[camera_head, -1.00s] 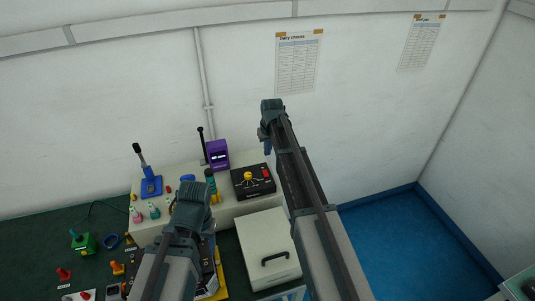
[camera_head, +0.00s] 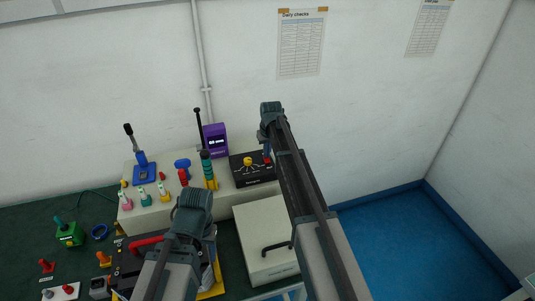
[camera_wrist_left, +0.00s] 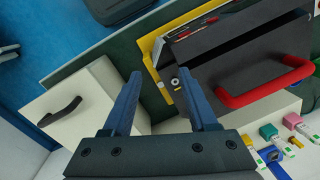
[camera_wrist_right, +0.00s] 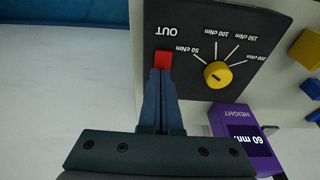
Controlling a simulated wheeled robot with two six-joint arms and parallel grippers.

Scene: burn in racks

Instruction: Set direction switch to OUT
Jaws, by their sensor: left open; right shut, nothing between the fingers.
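The direction switch (camera_wrist_right: 162,58) is a small red block on a black control panel (camera_wrist_right: 262,22), with the word OUT beside it, upside down in the right wrist view. A yellow knob (camera_wrist_right: 217,75) with a torque scale is on the same panel. In the head view the panel (camera_head: 240,176) lies on a pale bench, with the red switch (camera_head: 267,160) near its right end. My right gripper (camera_wrist_right: 161,74) is shut and empty, its tips right at the switch; contact is unclear. My left gripper (camera_wrist_left: 165,82) is open and empty above the lower bench area.
A purple display (camera_head: 215,141) stands behind the panel. A black case with a red handle (camera_wrist_left: 265,85) and a white box with a black handle (camera_wrist_left: 88,108) are below my left gripper. Several coloured tools stand left of the panel. Blue floor (camera_head: 400,235) is open at right.

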